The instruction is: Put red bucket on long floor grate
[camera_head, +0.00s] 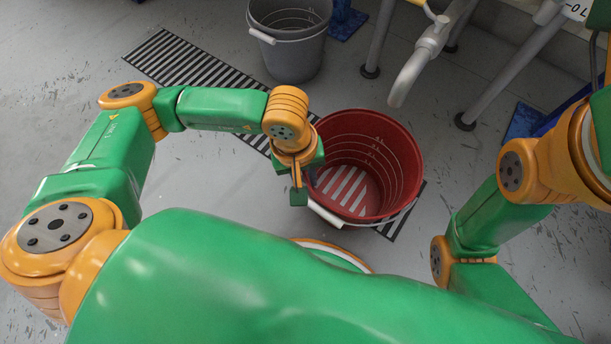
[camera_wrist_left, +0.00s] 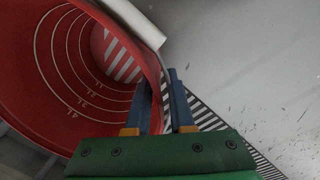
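The red bucket (camera_head: 402,150) stands upright at the centre right in the head view, over the right end of the long floor grate (camera_head: 185,64). I cannot tell whether its base touches the grate. Stripes show at its bottom inside. Its pale handle hangs down the near side. My left gripper (camera_head: 298,188) is at the bucket's left rim. In the left wrist view its blue fingers (camera_wrist_left: 162,103) straddle the wall of the red bucket (camera_wrist_left: 45,75), close together, one inside and one outside. Striped grate (camera_wrist_left: 215,125) shows beside the outer finger. My right gripper is out of view.
A grey bucket (camera_head: 290,45) stands behind, beside the grate. A bent grey pipe (camera_head: 412,72) and metal legs (camera_head: 380,40) are close behind the red bucket on the right. The grey floor (camera_head: 215,170) left of the bucket is clear.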

